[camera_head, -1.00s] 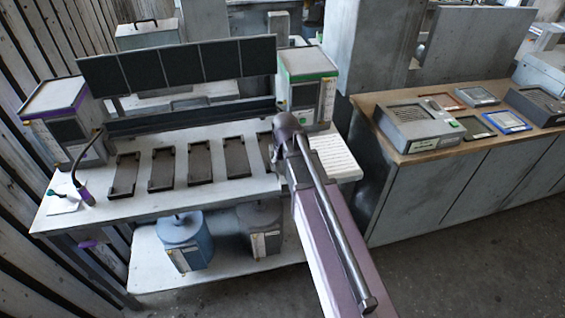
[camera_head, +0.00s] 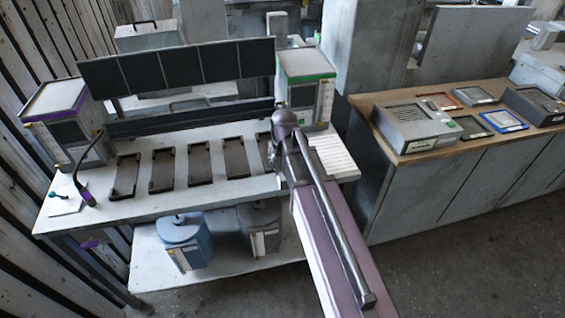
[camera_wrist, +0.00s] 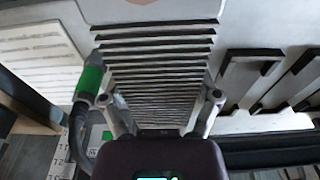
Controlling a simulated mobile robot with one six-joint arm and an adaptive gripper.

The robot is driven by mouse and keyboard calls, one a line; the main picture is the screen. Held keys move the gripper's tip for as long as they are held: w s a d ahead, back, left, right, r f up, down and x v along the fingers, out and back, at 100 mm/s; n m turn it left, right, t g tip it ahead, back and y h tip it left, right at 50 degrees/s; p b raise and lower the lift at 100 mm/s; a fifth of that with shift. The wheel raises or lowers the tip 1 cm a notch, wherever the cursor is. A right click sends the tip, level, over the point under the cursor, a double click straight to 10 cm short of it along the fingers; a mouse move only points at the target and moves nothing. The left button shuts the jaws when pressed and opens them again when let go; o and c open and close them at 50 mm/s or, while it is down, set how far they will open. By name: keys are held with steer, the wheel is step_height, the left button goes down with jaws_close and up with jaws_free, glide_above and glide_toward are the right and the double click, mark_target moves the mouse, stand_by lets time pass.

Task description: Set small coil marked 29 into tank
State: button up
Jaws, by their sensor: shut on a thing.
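In the wrist view, a pale block with many thin dark-edged fins (camera_wrist: 155,62) lies between the two fingers of my gripper (camera_wrist: 160,98). It looks like the coil, and my gripper is shut on it. No number can be read on it. In the head view my arm hides the gripper and coil, over the right part of the bench (camera_head: 130,208). On the shelf under the bench stand a blue lidded tank (camera_head: 182,240) and a grey tank (camera_head: 258,230). Which tank the task means cannot be told.
Several dark trays (camera_head: 198,163) line the bench. A purple-striped box (camera_head: 60,120) and a green-striped box (camera_head: 305,85) stand at its ends. In the wrist view, a green-collared cable (camera_wrist: 90,82) is close to the left finger. A wooden-topped counter (camera_head: 385,135) stands right.

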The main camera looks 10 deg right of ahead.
steer(key=shift+r+p, duration=0.9)
steer(key=shift+r, duration=0.25)
